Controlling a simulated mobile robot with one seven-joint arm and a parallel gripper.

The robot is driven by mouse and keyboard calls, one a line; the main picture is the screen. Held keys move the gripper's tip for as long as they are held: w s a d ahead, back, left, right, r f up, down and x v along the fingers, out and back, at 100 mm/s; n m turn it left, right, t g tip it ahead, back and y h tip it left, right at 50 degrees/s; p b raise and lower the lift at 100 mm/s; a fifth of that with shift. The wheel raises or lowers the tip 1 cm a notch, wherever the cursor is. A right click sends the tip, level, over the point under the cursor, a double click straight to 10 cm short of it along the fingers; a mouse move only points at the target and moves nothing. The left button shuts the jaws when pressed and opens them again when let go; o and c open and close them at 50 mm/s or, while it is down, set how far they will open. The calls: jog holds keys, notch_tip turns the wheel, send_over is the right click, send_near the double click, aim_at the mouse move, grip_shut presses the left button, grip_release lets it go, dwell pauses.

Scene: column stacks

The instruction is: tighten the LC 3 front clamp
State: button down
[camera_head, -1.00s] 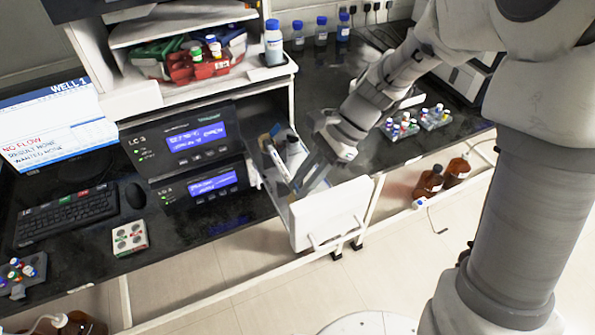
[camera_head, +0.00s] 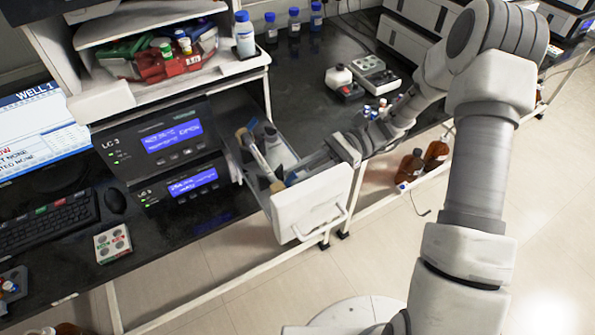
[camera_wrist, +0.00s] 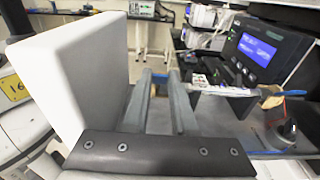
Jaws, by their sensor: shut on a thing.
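The LC 3 unit (camera_head: 160,140) stands on the bench with its blue display lit. A white-fronted drawer (camera_head: 312,203) is pulled out beside it. Inside lies a pale column (camera_head: 259,158) with a tan clamp at each end; the front clamp (camera_head: 277,186) sits close behind the drawer front. My gripper (camera_head: 291,179) reaches into the drawer from the right, its fingertips at the front clamp. In the wrist view my gripper (camera_wrist: 160,76) is shut on a small tan and blue piece, mostly hidden between the fingers. How tight the clamp is does not show.
The drawer front also stands close at the left of my fingers in the wrist view (camera_wrist: 70,85). A dark-based cone-shaped object (camera_head: 277,148) stands in the drawer. Brown bottles (camera_head: 411,166) stand right of the drawer, below the bench. A shelf (camera_head: 165,70) overhangs the LC units.

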jog(key=shift+w+d+f+y, duration=0.1)
jog(key=shift+d+f+y, duration=0.1)
jog(key=shift+y, duration=0.3)
jog(key=c, duration=0.7)
grip_release()
jog(key=shift+a+g, duration=0.1)
jog(key=shift+g, duration=0.2)
jog(key=b+v, duration=0.1)
jog(key=v, duration=1.6)
jog(key=shift+d+f+b, duration=0.1)
jog(key=shift+d+b, duration=0.15)
jog(key=shift+b, duration=0.05)
